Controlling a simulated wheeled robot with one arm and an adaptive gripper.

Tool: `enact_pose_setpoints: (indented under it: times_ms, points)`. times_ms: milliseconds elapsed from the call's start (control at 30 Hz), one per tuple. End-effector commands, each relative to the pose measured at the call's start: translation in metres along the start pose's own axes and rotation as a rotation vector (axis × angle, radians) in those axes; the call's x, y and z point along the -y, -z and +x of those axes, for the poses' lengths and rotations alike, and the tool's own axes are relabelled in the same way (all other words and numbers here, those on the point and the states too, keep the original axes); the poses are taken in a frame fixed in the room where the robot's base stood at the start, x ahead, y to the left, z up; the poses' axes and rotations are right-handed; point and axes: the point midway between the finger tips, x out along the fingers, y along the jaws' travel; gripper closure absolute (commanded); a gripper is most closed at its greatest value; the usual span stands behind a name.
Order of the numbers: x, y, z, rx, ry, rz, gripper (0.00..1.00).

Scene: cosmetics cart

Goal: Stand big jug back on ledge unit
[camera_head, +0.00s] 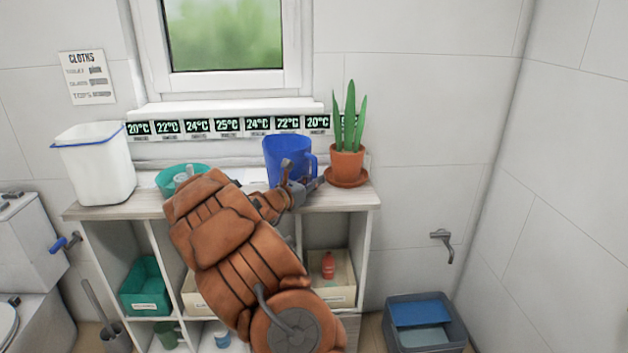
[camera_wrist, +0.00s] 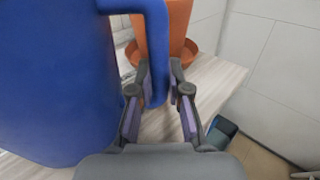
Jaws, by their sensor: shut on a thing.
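The big jug (camera_head: 283,155) is blue and upright over the top of the ledge unit (camera_head: 345,198), left of the plant. In the camera_wrist view the jug (camera_wrist: 55,80) fills the left side, and its handle (camera_wrist: 157,50) runs down between the fingers. My gripper (camera_head: 302,178) is shut on that handle; its fingers also show in the camera_wrist view (camera_wrist: 160,80). The pale wooden top (camera_wrist: 215,75) shows right of the handle. The jug's base is partly hidden, so I cannot tell whether it touches the top.
A potted plant (camera_head: 347,162) on an orange saucer stands close right of the jug. A green bowl (camera_head: 180,176) and a white bin (camera_head: 97,165) stand to the left. Temperature displays (camera_head: 227,126) line the wall behind. A blue-grey crate (camera_head: 425,322) is on the floor at right.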

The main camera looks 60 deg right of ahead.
Motion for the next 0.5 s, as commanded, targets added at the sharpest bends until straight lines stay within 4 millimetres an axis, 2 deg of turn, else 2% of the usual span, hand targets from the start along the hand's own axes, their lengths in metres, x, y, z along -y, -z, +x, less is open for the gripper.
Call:
enact_pose_setpoints:
  times_ms: [433,467,500]
  points:
    - [-0.0001,0.0033,-0.0001,0.001,0.0,0.002,1.0]
    - [-0.0001,0.0025,-0.0001,0.0,0.0,0.002,0.81]
    - [0.0,0.0022,-0.0001,0.0,0.0,0.001,0.77]
